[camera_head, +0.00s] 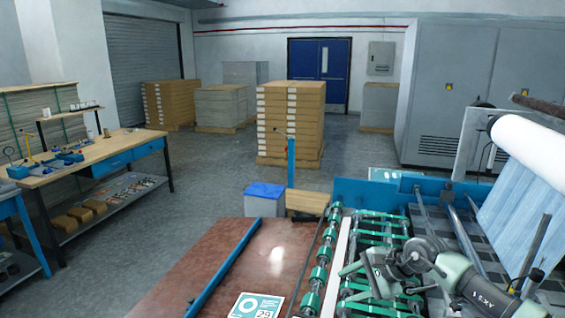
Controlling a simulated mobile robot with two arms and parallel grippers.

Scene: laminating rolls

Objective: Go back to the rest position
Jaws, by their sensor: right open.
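My right arm comes in from the lower right, over the laminating machine (375,190). My right gripper (352,280) is open and points left, above the green rollers (318,272) near the machine's front. I see nothing held between its fingers. The white laminating roll (530,145) sits high at the right, with pale blue film (515,220) hanging below it. My left gripper is not in view.
A reddish-brown table (190,270) with a blue rail (225,265) and a printed sheet (257,305) lies left of the rollers. A blue-lidded bin (264,198) stands behind it. A workbench (110,150) is at left, with open grey floor between. Stacked boxes (290,120) stand farther back.

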